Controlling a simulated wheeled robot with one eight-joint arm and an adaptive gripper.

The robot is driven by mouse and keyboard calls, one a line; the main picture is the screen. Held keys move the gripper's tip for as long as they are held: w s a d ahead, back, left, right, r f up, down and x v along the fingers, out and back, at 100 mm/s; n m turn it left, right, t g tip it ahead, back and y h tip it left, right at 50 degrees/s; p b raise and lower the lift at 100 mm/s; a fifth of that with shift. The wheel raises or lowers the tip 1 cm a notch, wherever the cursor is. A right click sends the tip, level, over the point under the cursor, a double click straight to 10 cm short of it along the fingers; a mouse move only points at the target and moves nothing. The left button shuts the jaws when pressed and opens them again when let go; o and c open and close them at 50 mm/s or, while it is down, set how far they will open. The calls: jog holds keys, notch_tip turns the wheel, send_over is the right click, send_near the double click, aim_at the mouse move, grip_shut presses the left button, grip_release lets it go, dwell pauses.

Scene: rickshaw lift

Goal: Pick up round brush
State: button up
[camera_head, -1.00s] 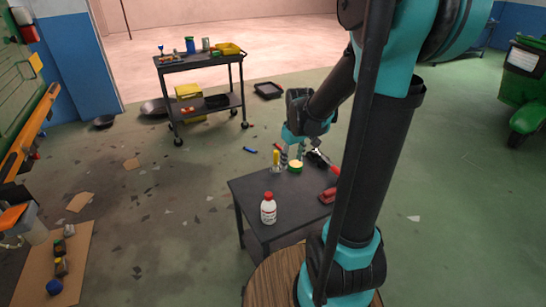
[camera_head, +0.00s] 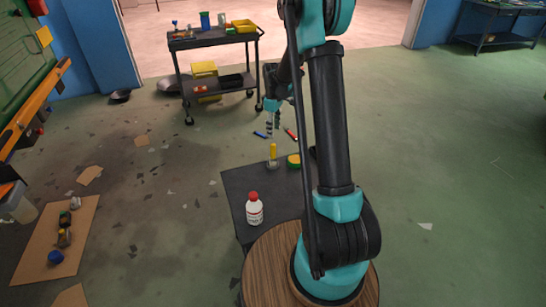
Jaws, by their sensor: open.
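An upright yellow-handled piece with a greyish lower end (camera_head: 272,156) stands near the back edge of the dark small table (camera_head: 237,190). It may be the round brush, but it is too small to be sure. My gripper (camera_head: 272,131) is open and empty, fingers pointing down. In the picture it shows just above the yellow handle, apart from it. A round green and yellow thing (camera_head: 293,161) lies to the right of the handle. My arm hides the table's right side.
A white bottle with a red cap (camera_head: 254,210) stands on the table's front part. A black cart (camera_head: 212,41) stands farther back.

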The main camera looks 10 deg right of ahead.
aim_at(273, 152)
notch_tip(273, 152, down, 8)
jog(key=shift+f, duration=0.1)
jog(key=shift+s+a+f, duration=0.1)
jog(key=shift+s+f, duration=0.05)
jog(key=shift+f, duration=1.15)
jog(key=shift+s+a+f, duration=0.1)
jog(key=shift+f, duration=1.2)
grip_shut()
